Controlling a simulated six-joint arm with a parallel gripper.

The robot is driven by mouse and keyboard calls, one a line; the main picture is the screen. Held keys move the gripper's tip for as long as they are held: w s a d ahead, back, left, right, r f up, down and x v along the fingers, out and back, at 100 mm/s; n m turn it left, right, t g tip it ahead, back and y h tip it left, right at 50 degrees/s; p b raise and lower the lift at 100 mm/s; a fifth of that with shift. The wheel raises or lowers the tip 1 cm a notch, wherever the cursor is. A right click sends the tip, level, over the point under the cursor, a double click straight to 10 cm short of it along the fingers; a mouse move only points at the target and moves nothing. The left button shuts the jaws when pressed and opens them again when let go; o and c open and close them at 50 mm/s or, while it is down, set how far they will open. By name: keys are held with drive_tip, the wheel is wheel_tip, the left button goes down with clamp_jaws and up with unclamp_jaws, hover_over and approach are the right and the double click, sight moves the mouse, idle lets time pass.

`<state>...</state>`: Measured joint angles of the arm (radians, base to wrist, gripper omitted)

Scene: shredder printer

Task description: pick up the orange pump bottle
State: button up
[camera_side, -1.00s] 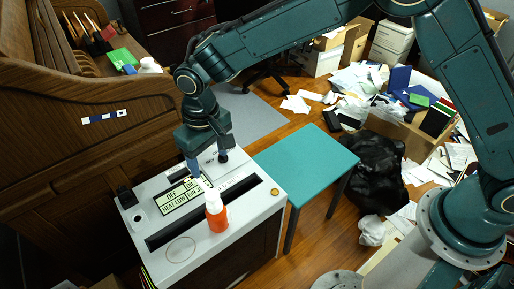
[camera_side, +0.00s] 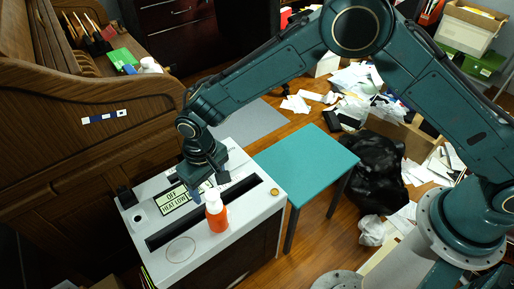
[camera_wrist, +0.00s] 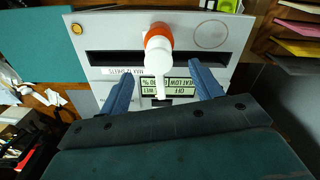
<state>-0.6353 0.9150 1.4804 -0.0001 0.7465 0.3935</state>
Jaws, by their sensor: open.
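The orange pump bottle (camera_side: 217,218) with its white pump top stands upright on top of the white shredder (camera_side: 180,251), beside its dark slot. My gripper (camera_side: 208,193) is low over the shredder, just behind the bottle, with its jaws partly hidden by the bottle in the side view. In the wrist view the bottle (camera_wrist: 158,46) shows between and ahead of the two blue fingers, its white nozzle pointing back toward the gripper. My gripper (camera_wrist: 163,88) is open and empty, its fingers spread on either side of the nozzle. I see no finger contact with the bottle.
A display panel (camera_side: 172,199) lies on the shredder behind the bottle. A teal table (camera_side: 305,160) stands to the right. A wooden roll-top desk (camera_side: 60,150) is at the left. A black bag (camera_side: 378,172) and scattered papers lie on the floor at the right.

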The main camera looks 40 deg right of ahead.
sight(212, 195)
drive_tip(key=shift+f, duration=1.1)
drive_tip(key=shift+f, duration=0.1)
drive_tip(key=shift+s+d+f, duration=0.1)
drive_tip(key=shift+f, duration=2.45)
clamp_jaws()
